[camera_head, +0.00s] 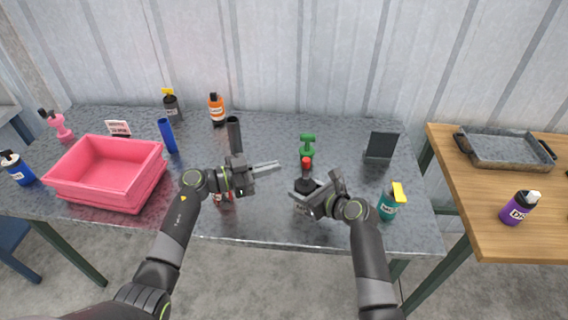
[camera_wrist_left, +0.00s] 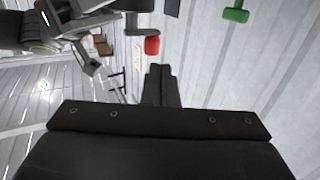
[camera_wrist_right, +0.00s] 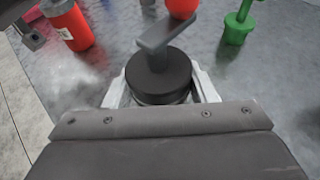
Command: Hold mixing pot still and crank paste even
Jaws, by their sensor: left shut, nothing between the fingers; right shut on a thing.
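The mixing pot (camera_wrist_right: 160,85) is a squat dark cylinder with a black round lid and a grey crank arm (camera_wrist_right: 168,33) ending in a red knob (camera_head: 307,162). It stands at the table's middle front. My right gripper (camera_head: 306,196) is shut around the pot, one pale finger on each side in the right wrist view. My left gripper (camera_head: 279,166) is shut and empty, its fingertips pointing right, a short way left of the red knob and apart from it. The left wrist view shows the red knob (camera_wrist_left: 152,46) beyond its closed fingers. The paste is hidden under the lid.
A red can (camera_wrist_right: 68,24) sits below my left gripper. A pink bin (camera_head: 110,168) fills the left side.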

